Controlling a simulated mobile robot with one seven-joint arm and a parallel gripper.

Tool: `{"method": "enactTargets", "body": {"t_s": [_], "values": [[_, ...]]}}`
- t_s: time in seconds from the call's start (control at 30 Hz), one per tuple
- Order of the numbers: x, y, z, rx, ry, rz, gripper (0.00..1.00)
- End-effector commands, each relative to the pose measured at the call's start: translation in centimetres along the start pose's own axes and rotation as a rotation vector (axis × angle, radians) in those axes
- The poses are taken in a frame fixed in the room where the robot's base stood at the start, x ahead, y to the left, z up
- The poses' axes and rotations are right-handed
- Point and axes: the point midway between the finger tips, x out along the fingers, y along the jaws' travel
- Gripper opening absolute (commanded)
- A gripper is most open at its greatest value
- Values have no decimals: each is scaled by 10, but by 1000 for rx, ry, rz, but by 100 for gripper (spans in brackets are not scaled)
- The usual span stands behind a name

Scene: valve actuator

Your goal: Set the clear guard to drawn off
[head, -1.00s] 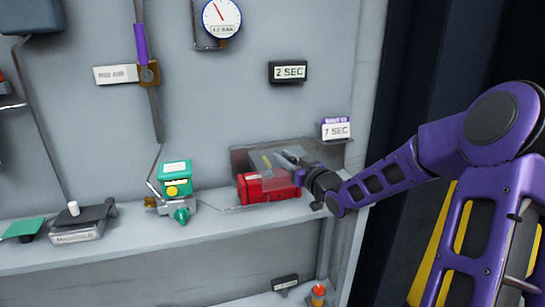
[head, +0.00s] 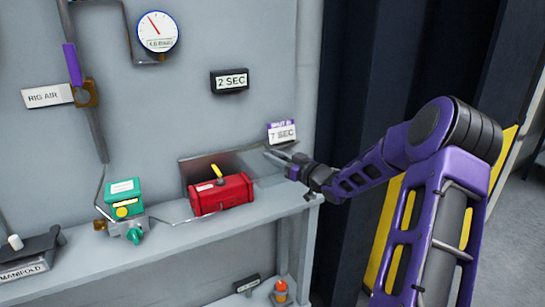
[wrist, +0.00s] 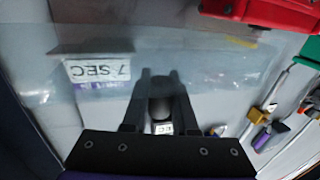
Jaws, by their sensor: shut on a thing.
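The clear guard (head: 258,167) is a see-through panel to the right of the red actuator (head: 218,193). The actuator, with its yellow pointer (head: 216,170) on top, stands uncovered on the shelf. My gripper (head: 277,155) is shut on the guard near its right side; the exact grip spot is hard to make out. In the wrist view the guard (wrist: 215,68) spreads as a hazy sheet around my gripper's fingers (wrist: 162,80), and the red actuator (wrist: 262,12) shows at the top right, apart from the fingers.
A "7 SEC" sign (head: 282,133) is on the wall just above my gripper. A green-topped unit (head: 124,195) stands left of the actuator on the shelf (head: 180,246). The shelf's right end and a dark curtain (head: 350,90) are close to my arm.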

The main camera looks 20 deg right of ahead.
Motion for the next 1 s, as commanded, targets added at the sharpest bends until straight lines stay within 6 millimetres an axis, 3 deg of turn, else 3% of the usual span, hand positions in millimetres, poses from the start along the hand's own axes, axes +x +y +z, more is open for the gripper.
{"method": "enactTargets", "body": {"t_s": [0.03, 0.07, 0.23, 0.53, 0.67, 1.0], "values": [[0, 0, 1, 0, -1, 1, 0], [0, 0, 1, 0, 0, 1, 28], [0, 0, 0, 0, 0, 0, 56], [-1, 0, 0, 0, 0, 0, 56], [-12, 1, 0, -2, 0, 2, 56], [-89, 1, 0, -1, -2, 4, 56]]}}
